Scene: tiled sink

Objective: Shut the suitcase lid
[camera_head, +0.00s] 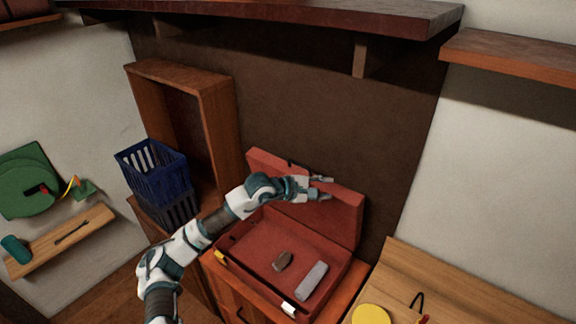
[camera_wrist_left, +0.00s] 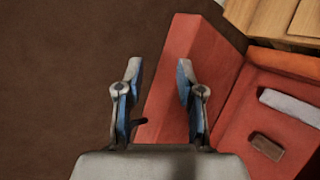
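The red suitcase (camera_head: 245,237) lies open on a wooden cabinet. Its lid (camera_head: 345,214) stands raised at the back, near the dark wall. A brown block (camera_head: 283,261) and a grey bar (camera_head: 311,280) lie inside the base, and both also show in the left wrist view. My left gripper (camera_head: 326,188) is open and empty in front of the lid's upper part. In the left wrist view the gripper (camera_wrist_left: 158,80) has its fingers apart over the lid (camera_wrist_left: 165,98); I cannot tell whether they touch it. My right gripper is not in view.
A blue basket (camera_head: 152,170) stands left of the suitcase, by an open wooden shelf unit (camera_head: 180,78). A wooden table (camera_head: 470,285) with a yellow disc (camera_head: 370,314) is at the right. A shelf (camera_head: 270,10) runs overhead along the wall.

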